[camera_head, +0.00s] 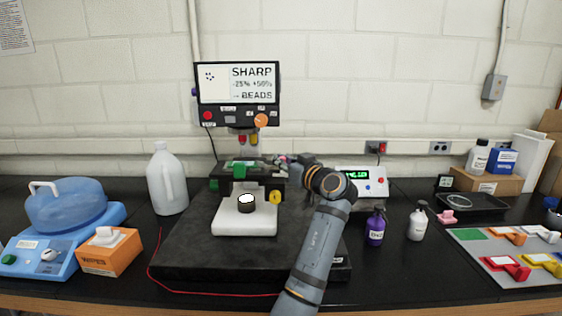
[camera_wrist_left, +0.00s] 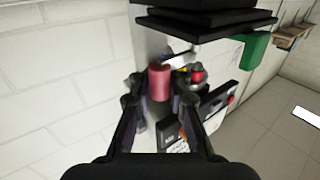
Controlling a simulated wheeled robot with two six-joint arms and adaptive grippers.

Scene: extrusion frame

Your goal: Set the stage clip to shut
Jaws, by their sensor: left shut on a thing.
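The microscope (camera_head: 236,95) stands on a dark slab, with a display above and a black stage (camera_head: 225,172) below its red- and yellow-banded objectives. A green piece (camera_head: 240,165) shows on the stage. My left gripper (camera_head: 283,160) is at the right end of the stage. In the left wrist view my left gripper (camera_wrist_left: 161,100) is shut on a pink cylindrical piece (camera_wrist_left: 160,78), which stands between its fingertips. It looks like the stage clip's handle, but I cannot tell the clip's position. My right gripper is not in view.
A white base with a round light (camera_head: 246,200) lies under the stage, with a yellow knob (camera_head: 275,197) beside it. A white jug (camera_head: 166,180) stands left. A meter (camera_head: 362,181), a purple bottle (camera_head: 375,228) and a white bottle (camera_head: 418,222) stand right of my arm.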

